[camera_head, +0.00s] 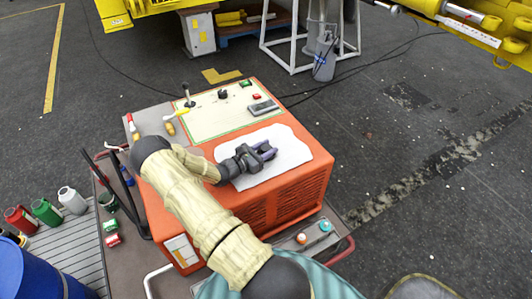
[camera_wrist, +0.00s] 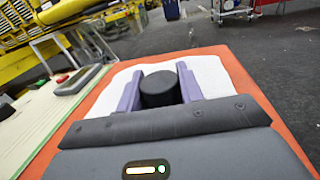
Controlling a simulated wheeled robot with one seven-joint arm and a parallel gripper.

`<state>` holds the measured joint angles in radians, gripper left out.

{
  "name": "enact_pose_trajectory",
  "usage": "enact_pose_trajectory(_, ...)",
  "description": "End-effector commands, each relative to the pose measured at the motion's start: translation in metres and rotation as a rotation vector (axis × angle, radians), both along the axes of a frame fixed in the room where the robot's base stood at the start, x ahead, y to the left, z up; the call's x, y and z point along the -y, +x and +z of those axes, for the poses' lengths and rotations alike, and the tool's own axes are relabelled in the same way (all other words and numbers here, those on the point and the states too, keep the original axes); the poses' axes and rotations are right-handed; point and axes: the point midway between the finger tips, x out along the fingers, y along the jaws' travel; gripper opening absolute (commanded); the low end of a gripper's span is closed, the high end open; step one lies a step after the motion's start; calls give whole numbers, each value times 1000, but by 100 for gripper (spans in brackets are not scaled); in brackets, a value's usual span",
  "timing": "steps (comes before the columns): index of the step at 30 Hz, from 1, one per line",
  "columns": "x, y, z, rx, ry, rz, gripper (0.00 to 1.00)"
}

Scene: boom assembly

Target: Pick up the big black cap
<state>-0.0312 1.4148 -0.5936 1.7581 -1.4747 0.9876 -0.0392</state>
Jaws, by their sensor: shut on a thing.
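The big black cap (camera_wrist: 159,89) is a short dark cylinder. In the wrist view it sits between the two purple fingers of my gripper (camera_wrist: 160,88), which are shut on it. In the head view my gripper (camera_head: 264,152) is low over the white cloth (camera_head: 288,146) on top of the orange box; the cap is hard to make out there among the dark fingers. I cannot tell whether the cap touches the cloth.
The orange box (camera_head: 296,207) also carries a cream panel (camera_head: 210,112) with a lever, buttons and a grey device (camera_head: 264,107). Screwdrivers (camera_head: 170,128) lie at its left. Several bottles (camera_head: 47,211) and a blue barrel (camera_head: 40,275) stand at lower left. Floor at right is clear.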

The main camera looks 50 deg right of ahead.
Motion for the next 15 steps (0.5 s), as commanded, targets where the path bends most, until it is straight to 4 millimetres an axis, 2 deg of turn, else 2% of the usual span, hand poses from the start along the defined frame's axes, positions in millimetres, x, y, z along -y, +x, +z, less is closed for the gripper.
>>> enact_pose_trajectory(8, 0, 1, 5, 1, -1, 1, 11)
enact_pose_trajectory(11, 0, 1, 15, 2, -1, 1, 11)
enact_pose_trajectory(15, 0, 1, 39, 4, -3, 0, 11)
